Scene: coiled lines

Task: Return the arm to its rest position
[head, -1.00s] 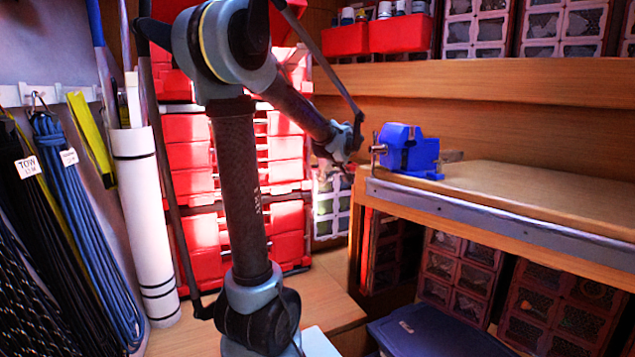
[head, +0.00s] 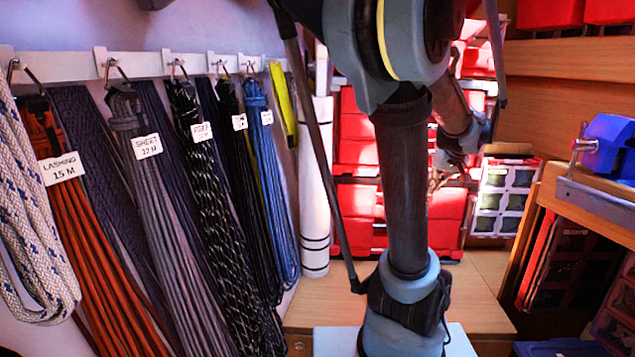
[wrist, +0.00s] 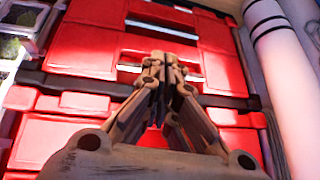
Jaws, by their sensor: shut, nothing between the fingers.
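My arm stands upright in the middle of the head view, its upper joint cut off by the top edge and its forearm reaching away to the right. My gripper (head: 437,182) is at the far end, small and partly in shadow, in front of the red drawers (head: 362,150). In the wrist view my gripper (wrist: 165,68) points at the red drawer fronts (wrist: 75,50), with its fingertips together and nothing held. I cannot tell how far the fingertips are from the drawers.
Coiled lines hang from a white hook rail (head: 140,64) on the left wall, among them an orange one (head: 105,250) tagged LASHING 15 M. A white roll (head: 315,200) stands beside the drawers. A blue vise (head: 612,145) sits on the bench at the right.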

